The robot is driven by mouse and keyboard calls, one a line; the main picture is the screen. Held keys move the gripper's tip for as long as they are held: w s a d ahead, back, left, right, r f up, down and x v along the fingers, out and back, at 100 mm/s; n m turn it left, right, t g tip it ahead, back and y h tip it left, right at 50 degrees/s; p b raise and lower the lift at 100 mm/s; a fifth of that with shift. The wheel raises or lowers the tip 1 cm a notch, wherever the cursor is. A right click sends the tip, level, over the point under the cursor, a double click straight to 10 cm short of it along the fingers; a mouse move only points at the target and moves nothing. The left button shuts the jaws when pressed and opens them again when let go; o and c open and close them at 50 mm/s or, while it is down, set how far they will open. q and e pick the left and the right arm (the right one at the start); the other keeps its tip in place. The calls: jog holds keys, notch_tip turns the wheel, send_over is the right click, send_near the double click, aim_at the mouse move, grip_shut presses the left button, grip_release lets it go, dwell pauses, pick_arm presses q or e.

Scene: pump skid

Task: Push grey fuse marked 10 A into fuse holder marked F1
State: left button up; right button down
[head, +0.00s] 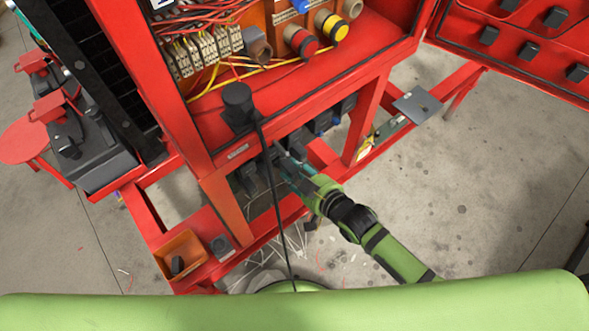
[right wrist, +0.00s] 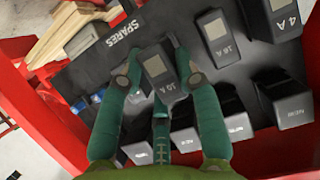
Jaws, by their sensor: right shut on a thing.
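My right gripper (head: 287,166) reaches under the red cabinet in the head view, low at its front. In the right wrist view its green fingers (right wrist: 157,80) are shut on the sides of the dark grey fuse marked 10 A (right wrist: 157,68). The fuse is at the dark panel labelled SPARES (right wrist: 88,68); I cannot tell whether it is still seated there or clear of it. I cannot make out the fuse holder marked F1 in either view. My left gripper is not in view.
In the right wrist view a fuse marked 16 A (right wrist: 217,38) and one marked 4 A (right wrist: 281,18) stand close by, with several other dark blocks. A black cable (head: 275,200) hangs beside the gripper from the cabinet ledge. An orange bin (head: 181,254) stands at lower left.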

aim_at(298, 178)
jog(key=shift+s, duration=0.1)
jog(key=shift+s+d+p, duration=0.9)
jog(key=shift+s+d, duration=0.15)
jog(key=shift+s, duration=0.3)
jog(key=w+d+r+b, duration=0.1)
jog(key=w+d+r, duration=0.15)
jog(key=d, duration=0.45)
jog(key=w+d+r+b, duration=0.1)
jog(key=d+r, duration=0.3)
jog(key=d, duration=0.3)
jog(key=s+r+n+g+y+b, duration=0.1)
jog(key=s+r+n, duration=0.1)
jog(key=r, duration=0.5)
jog(key=s+r+n+g+y+b, duration=0.1)
jog(key=s+r+g+y, duration=0.1)
jog(key=r, duration=0.6)
jog(key=shift+s+n, duration=0.4)
